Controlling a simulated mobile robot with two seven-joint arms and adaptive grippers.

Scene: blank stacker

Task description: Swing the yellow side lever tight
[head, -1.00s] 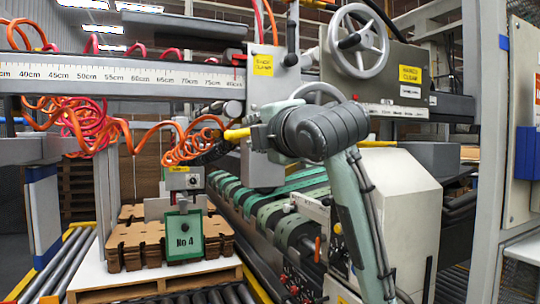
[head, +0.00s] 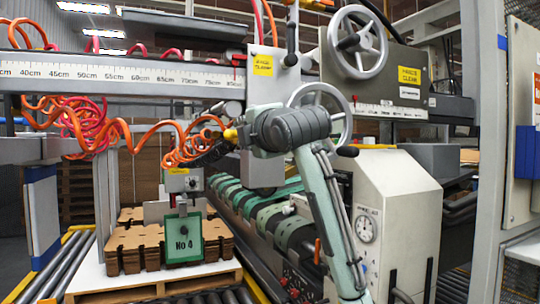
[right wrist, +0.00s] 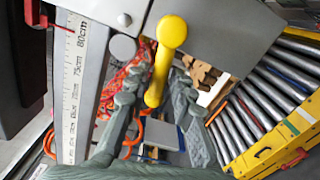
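The yellow side lever (head: 230,134) sits at the side of the grey carriage under the ruler beam. Only a short yellow part of it shows in the head view, because my right gripper (head: 243,138) covers the rest. In the right wrist view the lever (right wrist: 155,88) has a round hub at the top and a handle hanging down, slightly tilted. The fingers of my right gripper (right wrist: 152,91) are apart, one on each side of the handle. I cannot tell whether either finger touches it. My left gripper is not in view.
The ruler beam (head: 130,75) runs across above. Coiled orange hoses (head: 150,135) hang close to the gripper's left. Two handwheels, one at the upper right (head: 358,42), are near my arm. A cardboard stack (head: 132,250) stands below with a green "No 4" sign (head: 183,239).

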